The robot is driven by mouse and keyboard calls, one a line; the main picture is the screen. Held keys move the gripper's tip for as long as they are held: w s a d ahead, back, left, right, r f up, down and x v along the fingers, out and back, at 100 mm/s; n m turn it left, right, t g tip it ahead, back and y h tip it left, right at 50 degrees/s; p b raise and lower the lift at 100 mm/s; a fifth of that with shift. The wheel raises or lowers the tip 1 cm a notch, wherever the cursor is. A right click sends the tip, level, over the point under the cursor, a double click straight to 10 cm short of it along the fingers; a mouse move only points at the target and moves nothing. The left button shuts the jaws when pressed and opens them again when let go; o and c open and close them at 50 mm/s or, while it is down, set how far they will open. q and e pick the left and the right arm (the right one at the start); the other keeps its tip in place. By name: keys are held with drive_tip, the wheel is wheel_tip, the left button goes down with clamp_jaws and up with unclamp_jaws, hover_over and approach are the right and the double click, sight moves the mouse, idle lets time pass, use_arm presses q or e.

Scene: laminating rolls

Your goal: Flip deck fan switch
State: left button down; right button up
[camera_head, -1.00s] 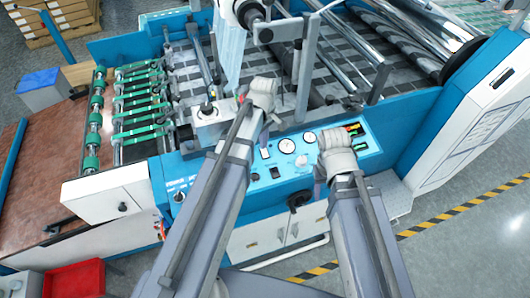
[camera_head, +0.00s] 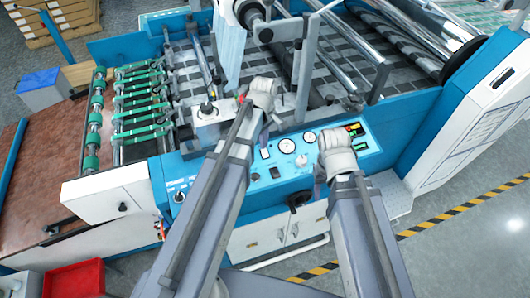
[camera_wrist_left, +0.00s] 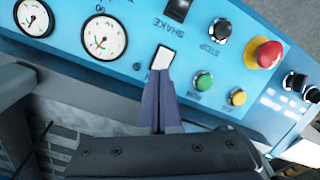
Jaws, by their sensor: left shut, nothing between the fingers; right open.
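A small white rocker switch (camera_wrist_left: 162,57) sits on the blue control panel (camera_wrist_left: 140,20). Its label is not readable, so I cannot tell whether it is the deck fan switch. My left gripper (camera_wrist_left: 160,92) is shut and empty, with its fingertips right at the near edge of this switch; I cannot tell whether they touch it. A black switch (camera_wrist_left: 178,9) marked SHAKE is beyond it. In the head view the panel (camera_head: 300,172) lies below my left wrist. My right gripper (camera_head: 319,178) is open over the panel's right part, its fingers mostly hidden.
Two gauges (camera_wrist_left: 104,36) are left of the switch. A green button (camera_wrist_left: 203,81), yellow button (camera_wrist_left: 238,97) and red emergency knob (camera_wrist_left: 268,53) are to its right. A metal box (camera_head: 208,122) and rollers (camera_head: 140,105) stand behind the panel. A black knob (camera_head: 298,200) protrudes below.

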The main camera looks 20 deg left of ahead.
sight(265, 151)
use_arm(q)
drive_tip(key=shift+f+b, duration=0.9)
idle(0.3)
drive_tip(key=shift+r, duration=0.1)
wheel_tip(265, 151, up, 7)
drive_tip(key=p, duration=0.7)
idle(0.5)
drive_tip(key=shift+s+d+f, duration=0.2)
drive_tip(key=shift+f, duration=0.05)
drive_tip(key=s+d+f+m+b, duration=0.1)
drive_tip(key=s+m, duration=0.1)
drive_tip(key=s+d+f+m+b, duration=0.1)
drive_tip(key=d+m, duration=0.1)
drive_tip(key=s+d+f+m+b, duration=0.1)
drive_tip(key=s+d+m, duration=0.1)
drive_tip(key=shift+s, duration=0.3)
drive_tip(key=s+d+f+m+y+b, duration=0.1)
drive_tip(key=s+d+f+m+b, duration=0.2)
drive_tip(key=s+d+m, duration=0.2)
drive_tip(key=shift+s+f+m+b, duration=0.15)
drive_tip(key=shift+s+m+b, duration=0.2)
drive_tip(key=shift+s+m, duration=1.9)
